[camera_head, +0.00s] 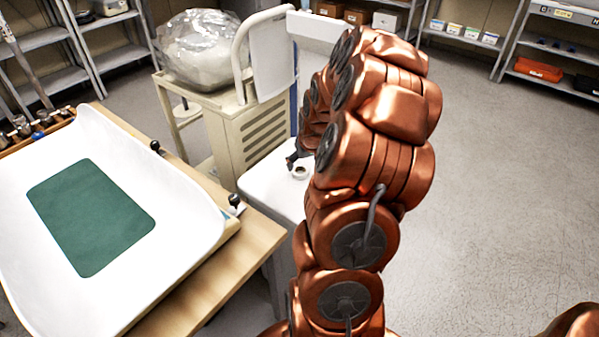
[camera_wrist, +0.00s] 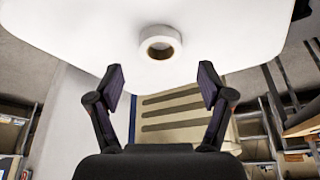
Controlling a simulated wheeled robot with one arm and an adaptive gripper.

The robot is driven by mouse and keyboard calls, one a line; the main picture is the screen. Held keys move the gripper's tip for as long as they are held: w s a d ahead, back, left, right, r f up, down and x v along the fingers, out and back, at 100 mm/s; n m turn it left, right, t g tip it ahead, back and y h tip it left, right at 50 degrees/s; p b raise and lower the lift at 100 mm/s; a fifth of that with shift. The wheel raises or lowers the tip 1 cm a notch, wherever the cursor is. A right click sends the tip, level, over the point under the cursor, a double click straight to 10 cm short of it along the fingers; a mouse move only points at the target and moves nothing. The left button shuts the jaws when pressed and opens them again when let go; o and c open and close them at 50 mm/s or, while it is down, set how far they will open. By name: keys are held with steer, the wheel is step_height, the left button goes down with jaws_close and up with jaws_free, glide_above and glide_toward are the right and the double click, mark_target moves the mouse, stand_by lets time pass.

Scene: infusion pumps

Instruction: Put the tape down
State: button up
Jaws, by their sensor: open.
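A white roll of tape (camera_wrist: 160,43) with a brown core lies flat on a white surface (camera_wrist: 85,25) in the wrist view. The tape also shows small in the head view (camera_head: 300,172), on the white surface (camera_head: 262,185) beside the beige cabinet. My gripper (camera_wrist: 162,82) is open and empty in the wrist view, its two dark fingers spread apart. The tape lies beyond the fingertips, apart from them. In the head view my copper arm hides part of the white surface, and only a dark bit of my gripper (camera_head: 293,160) shows left of the tape.
A beige cabinet (camera_head: 250,130) carries a plastic-wrapped bundle (camera_head: 203,48). At the left, a wooden table (camera_head: 235,255) holds a large white tray (camera_head: 190,215) with a green sheet (camera_head: 90,215). Shelves (camera_head: 480,40) line the back wall. The floor at right is clear.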

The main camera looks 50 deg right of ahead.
mark_target(301, 169)
steer(key=shift+x, duration=2.55)
steer(key=c, duration=1.3)
